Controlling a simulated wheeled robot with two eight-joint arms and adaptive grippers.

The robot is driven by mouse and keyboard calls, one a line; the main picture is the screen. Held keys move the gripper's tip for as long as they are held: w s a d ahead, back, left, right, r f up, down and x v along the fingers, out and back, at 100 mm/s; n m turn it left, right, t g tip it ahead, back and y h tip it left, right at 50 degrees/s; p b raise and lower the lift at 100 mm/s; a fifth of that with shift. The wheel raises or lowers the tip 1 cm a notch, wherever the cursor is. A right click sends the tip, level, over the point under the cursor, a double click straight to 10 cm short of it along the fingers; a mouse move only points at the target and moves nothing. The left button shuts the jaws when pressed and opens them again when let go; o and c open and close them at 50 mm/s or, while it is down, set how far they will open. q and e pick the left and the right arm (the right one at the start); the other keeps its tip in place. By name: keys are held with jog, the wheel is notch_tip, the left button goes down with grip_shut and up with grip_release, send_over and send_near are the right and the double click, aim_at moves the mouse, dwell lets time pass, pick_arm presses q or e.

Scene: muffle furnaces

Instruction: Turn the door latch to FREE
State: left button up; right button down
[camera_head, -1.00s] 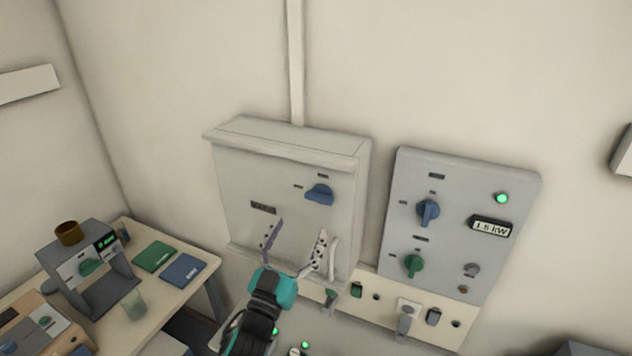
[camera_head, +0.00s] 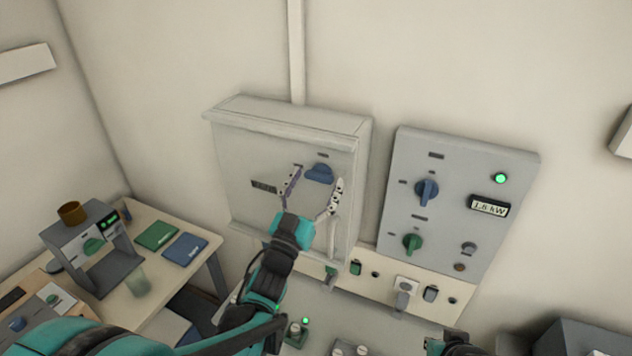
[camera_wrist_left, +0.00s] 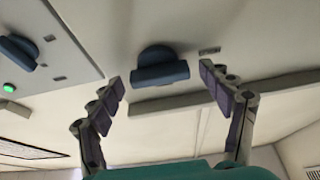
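The blue latch knob (camera_head: 319,173) sits on the front of a grey wall cabinet (camera_head: 240,160), at its upper right. It also shows in the left wrist view (camera_wrist_left: 160,70), between and beyond the fingers. My left gripper (camera_head: 316,180) is open in front of the cabinet, with one finger on each side of the knob in the picture. In the left wrist view the gripper (camera_wrist_left: 160,78) is empty and a gap shows between each finger and the knob. The small labels by the knob are too small to read.
A grey panel (camera_head: 455,240) to the right carries a blue knob (camera_head: 426,191), a green knob (camera_head: 412,243), a lit green lamp and a kW readout. A white handle (camera_head: 333,240) stands on the cabinet's lower right. A desk with small devices is at left.

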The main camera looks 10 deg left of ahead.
pick_arm(q)
jog(key=c, duration=1)
jog(key=shift+o, duration=0.2)
jog(key=shift+m, duration=0.4)
jog(key=m+g+h, duration=0.1)
jog(key=m+h, duration=0.1)
jog(key=m, duration=0.2)
jog(key=shift+a+h, duration=0.1)
jog(key=shift+h, duration=0.2)
jog(key=m+g, duration=0.1)
jog(key=m, duration=0.1)
jog(key=m+h, duration=0.1)
jog(key=m, duration=0.2)
jog(key=shift+r+g+h, duration=0.1)
jog(key=shift+g+h, duration=0.2)
jog(key=shift+g, duration=0.1)
jog(key=m+g+p, duration=0.1)
jog(key=m, duration=0.2)
jog(key=m+g+h+p, duration=0.1)
jog(key=m, duration=0.3)
jog(key=shift+r+g, duration=0.1)
jog(key=shift+g, duration=0.2)
jog(key=m+g+p, duration=0.1)
jog(key=m+p, duration=0.1)
jog(key=m, duration=0.2)
jog(key=shift+g, duration=0.3)
jog(key=shift+m+g+p, duration=0.3)
jog(key=shift+m, duration=0.5)
